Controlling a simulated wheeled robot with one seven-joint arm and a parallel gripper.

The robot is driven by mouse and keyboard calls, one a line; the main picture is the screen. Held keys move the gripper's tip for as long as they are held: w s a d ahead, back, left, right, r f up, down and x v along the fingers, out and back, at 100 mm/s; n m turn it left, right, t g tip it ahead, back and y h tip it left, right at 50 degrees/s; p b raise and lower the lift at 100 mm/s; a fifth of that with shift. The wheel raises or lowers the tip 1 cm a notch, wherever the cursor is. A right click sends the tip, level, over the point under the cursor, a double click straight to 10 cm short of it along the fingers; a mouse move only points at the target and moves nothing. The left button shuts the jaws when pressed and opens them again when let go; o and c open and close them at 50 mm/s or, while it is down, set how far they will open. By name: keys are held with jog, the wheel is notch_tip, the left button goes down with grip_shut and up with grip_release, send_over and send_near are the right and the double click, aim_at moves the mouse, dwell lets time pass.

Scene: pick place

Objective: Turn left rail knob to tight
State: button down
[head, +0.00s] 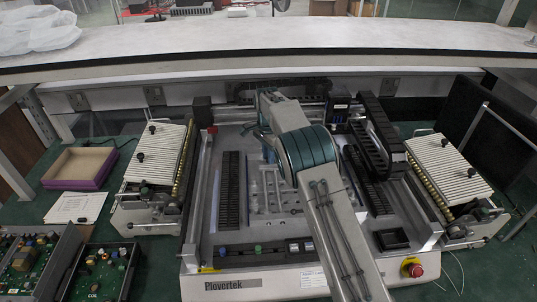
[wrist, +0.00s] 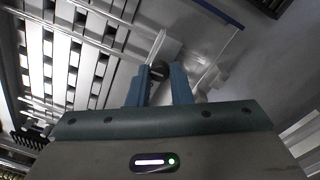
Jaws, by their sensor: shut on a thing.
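My gripper (wrist: 162,74) shows in the wrist view with its two blue fingers close together. A clear and metal rail part lies just beyond the knob. Which way the knob is turned cannot be told. In the head view my arm covers most of the gripper; a bit of blue finger (head: 269,154) shows over the middle of the grey Plovertek machine (head: 237,285). The held knob is hidden there.
Ribbed feeder units stand at the left (head: 157,152) and right (head: 447,168) of the machine. A red stop button (head: 413,270) is at its front right. A cardboard tray (head: 80,166) and circuit boards (head: 103,272) lie at left. A shelf (head: 270,45) spans the back.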

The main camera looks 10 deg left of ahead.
jog(key=m, duration=0.6)
jog(key=shift+m, duration=0.4)
dwell(0.3)
jog(key=c, duration=1.3)
grip_release()
notch_tip(320, 180, up, 14)
jog(key=shift+w, duration=0.25)
